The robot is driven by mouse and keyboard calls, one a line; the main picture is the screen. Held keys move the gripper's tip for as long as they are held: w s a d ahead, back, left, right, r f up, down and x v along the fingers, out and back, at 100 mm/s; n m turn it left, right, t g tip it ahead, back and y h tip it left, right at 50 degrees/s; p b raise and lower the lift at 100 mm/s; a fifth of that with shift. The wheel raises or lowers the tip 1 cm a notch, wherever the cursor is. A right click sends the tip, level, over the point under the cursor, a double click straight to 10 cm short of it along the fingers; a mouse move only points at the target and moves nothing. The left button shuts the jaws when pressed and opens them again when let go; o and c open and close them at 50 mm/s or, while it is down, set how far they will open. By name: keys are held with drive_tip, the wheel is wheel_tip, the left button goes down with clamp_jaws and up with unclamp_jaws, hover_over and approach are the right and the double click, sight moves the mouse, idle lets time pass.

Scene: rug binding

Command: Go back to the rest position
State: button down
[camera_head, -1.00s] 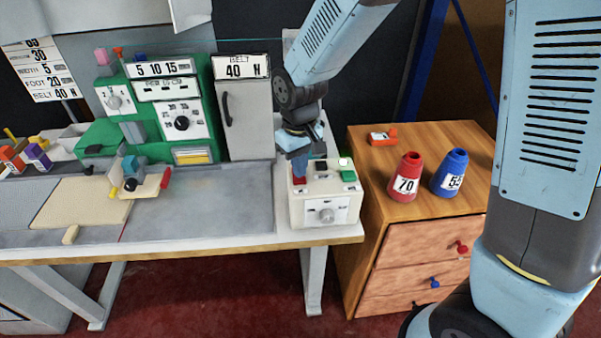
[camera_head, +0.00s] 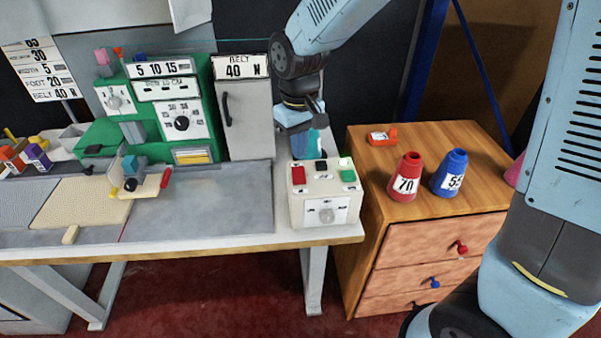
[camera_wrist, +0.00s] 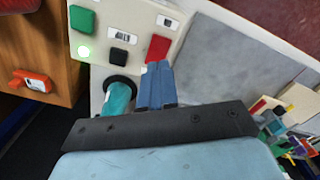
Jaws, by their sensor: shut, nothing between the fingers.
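My gripper (camera_head: 306,146) is shut and empty, just above the back of the white control box (camera_head: 325,214) at the right end of the workbench. The box top has a red button (camera_head: 298,176), a black button (camera_head: 321,165) and a green button (camera_head: 348,176), with a dial on its front. In the wrist view my closed fingers (camera_wrist: 157,84) point toward the red button (camera_wrist: 158,48), apart from it as far as I can tell. A teal cylinder (camera_wrist: 119,97) stands beside the fingers.
A wooden drawer cabinet (camera_head: 420,245) on the right bears a red cone marked 70 (camera_head: 405,178), a blue cone (camera_head: 449,174) and an orange object (camera_head: 382,136). A green machine (camera_head: 170,120) and a grey cabinet (camera_head: 246,122) stand on the bench (camera_head: 225,200) at left.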

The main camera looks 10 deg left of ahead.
idle(0.4)
drive_tip(key=d+r+m+t, duration=0.1)
drive_tip(key=d+r+m, duration=0.1)
drive_tip(key=d+r, duration=0.5)
drive_tip(key=d+r+m+t, duration=0.15)
drive_tip(key=d+r, duration=0.35)
drive_tip(key=d, duration=0.5)
drive_tip(key=s+d+r+m+t, duration=0.1)
drive_tip(key=s+d+r+m, duration=0.1)
drive_tip(key=s+d, duration=0.3)
drive_tip(key=s+d+r+m+t, duration=0.2)
drive_tip(key=s+d, duration=0.4)
drive_tip(key=d, duration=0.3)
drive_tip(key=shift+r+m, duration=0.55)
drive_tip(key=shift+r, duration=0.1)
